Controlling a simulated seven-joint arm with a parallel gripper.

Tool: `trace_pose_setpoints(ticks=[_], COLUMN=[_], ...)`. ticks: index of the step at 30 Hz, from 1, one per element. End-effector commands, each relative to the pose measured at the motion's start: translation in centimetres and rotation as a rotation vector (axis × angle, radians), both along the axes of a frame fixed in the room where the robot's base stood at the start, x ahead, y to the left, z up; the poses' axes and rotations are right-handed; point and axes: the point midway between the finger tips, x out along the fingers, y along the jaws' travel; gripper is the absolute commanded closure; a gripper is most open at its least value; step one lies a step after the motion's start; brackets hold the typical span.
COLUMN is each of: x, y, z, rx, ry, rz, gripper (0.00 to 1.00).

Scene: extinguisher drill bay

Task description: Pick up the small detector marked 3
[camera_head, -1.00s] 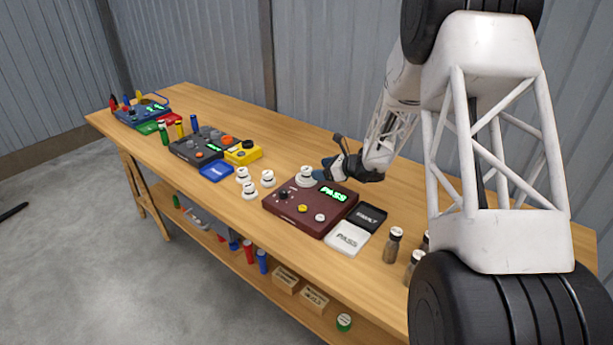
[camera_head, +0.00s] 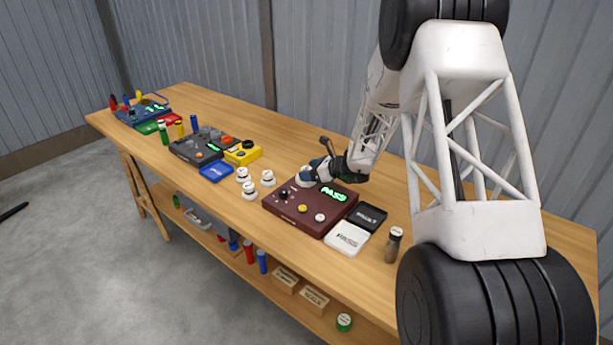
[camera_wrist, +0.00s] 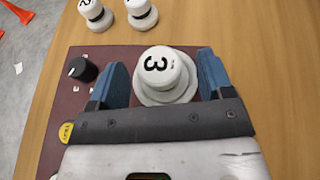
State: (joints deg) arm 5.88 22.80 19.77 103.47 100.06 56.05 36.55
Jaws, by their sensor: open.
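The small white detector marked 3 (camera_wrist: 160,68) is a round knob on a wider disc base. In the wrist view it appears to stand upright on the back part of the maroon tester (camera_wrist: 62,100). My gripper (camera_wrist: 160,76) is open, with one blue finger on each side of the detector. I cannot tell whether either finger touches it. In the head view my gripper (camera_head: 312,174) is over the back left corner of the tester (camera_head: 292,212) and partly hides the detector (camera_head: 304,172).
Three similar white detectors (camera_head: 249,190) stand left of the tester; one in the wrist view is marked 2 (camera_wrist: 95,14). A white PASS tray (camera_head: 347,238) and a black tray (camera_head: 367,216) lie right of it. The back of the table is clear.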

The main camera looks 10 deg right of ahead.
Motion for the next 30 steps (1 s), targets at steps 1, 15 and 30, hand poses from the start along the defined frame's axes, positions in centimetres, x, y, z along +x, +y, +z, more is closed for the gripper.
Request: trace_pose_setpoints(ticks=[1,15,30], x=[0.27,0.87,0.85], y=[0.43,1.30,1.29], z=[-0.30,-0.66,-0.67], rx=[-0.001,-0.001,-0.001], ry=[0.001,0.000,0.000], rz=[0.001,0.000,0.000], gripper=[0.26,0.26,0.60])
